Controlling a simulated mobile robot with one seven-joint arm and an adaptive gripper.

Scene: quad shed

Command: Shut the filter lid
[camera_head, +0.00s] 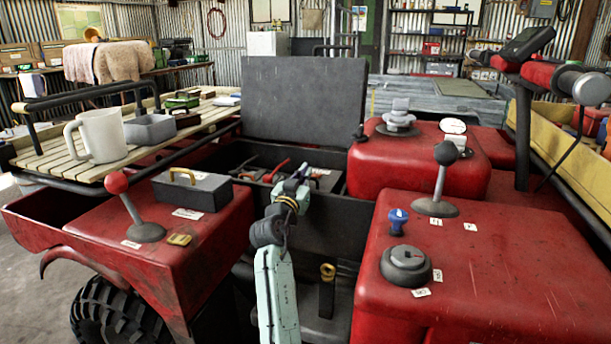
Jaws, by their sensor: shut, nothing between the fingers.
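A large flat dark grey lid (303,100) stands open, nearly upright, behind an open dark compartment (330,208) in the middle of the red quad. A smaller dark grey box (205,193) with a brass handle on top sits on the left red fender, and its top looks closed. No label I can read shows which one is the filter lid. My pale green arm reaches up from the bottom middle. My gripper (301,172) is shut and empty at the compartment, in front of and below the big lid; its fingertips are small and hard to make out.
Tools with red handles (275,171) lie in the compartment. Levers stand on the left fender (118,185) and right body (445,155). A round grey cap (406,265) and blue knob (398,221) are at right. A slatted rack (60,150) holds a white mug (98,135).

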